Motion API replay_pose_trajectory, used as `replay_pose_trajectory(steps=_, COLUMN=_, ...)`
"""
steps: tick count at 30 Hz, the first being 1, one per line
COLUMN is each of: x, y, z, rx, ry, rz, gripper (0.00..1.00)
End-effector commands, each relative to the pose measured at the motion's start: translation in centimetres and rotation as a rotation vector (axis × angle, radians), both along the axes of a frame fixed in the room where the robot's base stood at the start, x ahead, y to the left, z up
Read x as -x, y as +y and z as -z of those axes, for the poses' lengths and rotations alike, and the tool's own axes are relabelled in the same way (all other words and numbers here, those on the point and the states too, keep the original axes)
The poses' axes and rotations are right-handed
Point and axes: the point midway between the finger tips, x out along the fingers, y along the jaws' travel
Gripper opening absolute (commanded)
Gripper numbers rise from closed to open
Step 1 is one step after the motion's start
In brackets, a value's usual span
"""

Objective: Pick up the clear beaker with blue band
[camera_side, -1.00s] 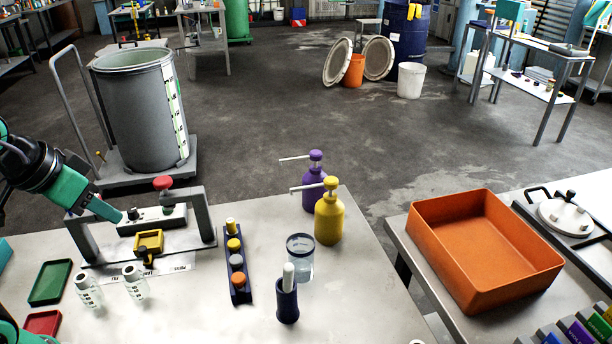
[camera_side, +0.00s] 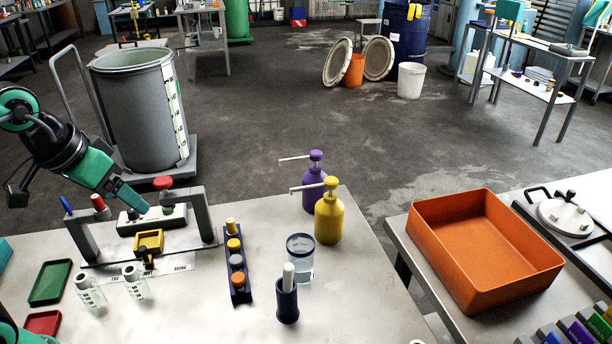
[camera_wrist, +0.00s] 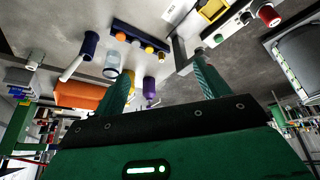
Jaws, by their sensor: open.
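The clear beaker with a dark blue band (camera_side: 300,262) stands upright on the grey table in the side view, behind the dark blue holder with a white-handled tool (camera_side: 287,296). In the wrist view the beaker (camera_wrist: 112,62) appears upside down, left of the fingers. My gripper (camera_side: 142,206) is at the left in the side view, above the press frame and well apart from the beaker. In the wrist view its two fingers (camera_wrist: 163,63) are spread, with nothing held between them.
Yellow (camera_side: 328,218) and purple (camera_side: 314,186) pump bottles stand behind the beaker. A rack of capped vials (camera_side: 238,272) is left of it. The press frame (camera_side: 205,222) and two small bottles (camera_side: 135,283) are further left. An orange tray (camera_side: 480,245) sits on the right table.

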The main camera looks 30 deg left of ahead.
Motion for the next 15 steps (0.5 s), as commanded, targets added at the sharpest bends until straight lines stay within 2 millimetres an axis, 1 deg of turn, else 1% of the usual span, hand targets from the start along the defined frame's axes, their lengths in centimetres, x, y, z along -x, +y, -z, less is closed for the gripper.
replay_pose_trajectory(steps=1, x=-0.9, y=-0.4, z=-0.1, rx=0.008, ry=0.018, rz=-0.006, gripper=0.74)
replay_pose_trajectory(steps=7, x=-4.3, y=-2.1, z=-0.3, rx=0.039, ry=0.076, rz=-0.043, gripper=0.74)
replay_pose_trajectory(steps=15, x=-9.0, y=-5.1, z=0.6, rx=0.068, ry=0.159, rz=-0.098, gripper=0.74)
